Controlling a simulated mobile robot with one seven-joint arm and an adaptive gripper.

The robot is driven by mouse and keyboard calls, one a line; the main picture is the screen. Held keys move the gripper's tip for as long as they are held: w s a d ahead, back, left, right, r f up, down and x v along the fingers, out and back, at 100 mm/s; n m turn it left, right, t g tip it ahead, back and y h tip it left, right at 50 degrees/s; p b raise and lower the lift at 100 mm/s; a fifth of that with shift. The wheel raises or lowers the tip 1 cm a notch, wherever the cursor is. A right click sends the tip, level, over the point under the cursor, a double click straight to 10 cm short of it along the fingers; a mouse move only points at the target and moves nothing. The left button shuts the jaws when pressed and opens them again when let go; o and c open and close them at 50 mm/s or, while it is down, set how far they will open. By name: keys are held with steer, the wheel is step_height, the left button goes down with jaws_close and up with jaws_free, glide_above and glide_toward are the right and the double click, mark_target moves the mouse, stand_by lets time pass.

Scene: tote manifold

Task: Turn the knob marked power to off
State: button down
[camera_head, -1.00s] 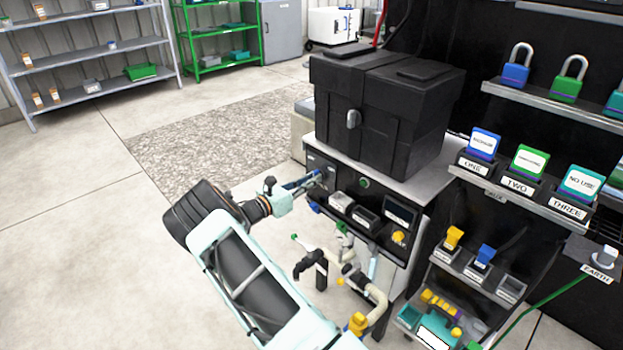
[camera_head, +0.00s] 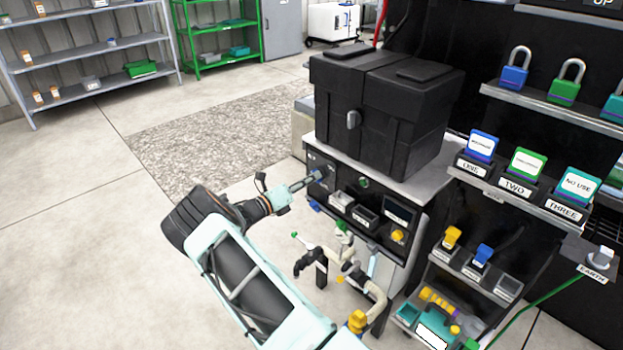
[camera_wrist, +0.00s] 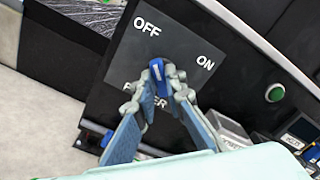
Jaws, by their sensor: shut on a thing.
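The power knob (camera_wrist: 157,70) is a small blue handle on a dark panel (camera_wrist: 110,62) in the wrist view. White letters on the panel read OFF above the knob and ON to its right. The POWER label below is partly hidden by my fingers. My gripper (camera_wrist: 158,77) is shut on the knob, one fingertip on each side. Its exact pointing direction is hard to tell. In the head view my gripper (camera_head: 316,177) reaches the upper left of the cabinet front, and its fingertips hide the knob.
A green round button (camera_wrist: 275,93) sits right of the knob panel. A black box (camera_head: 385,110) stands on the cabinet top. Pipes and valves (camera_head: 345,265) are below, close to my arm. Padlocks and tags line the racks at right. The floor at left is clear.

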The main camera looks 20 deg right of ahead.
stand_by(0.4)
steer(key=c, duration=2)
jaws_free()
steer(key=v, duration=1.2)
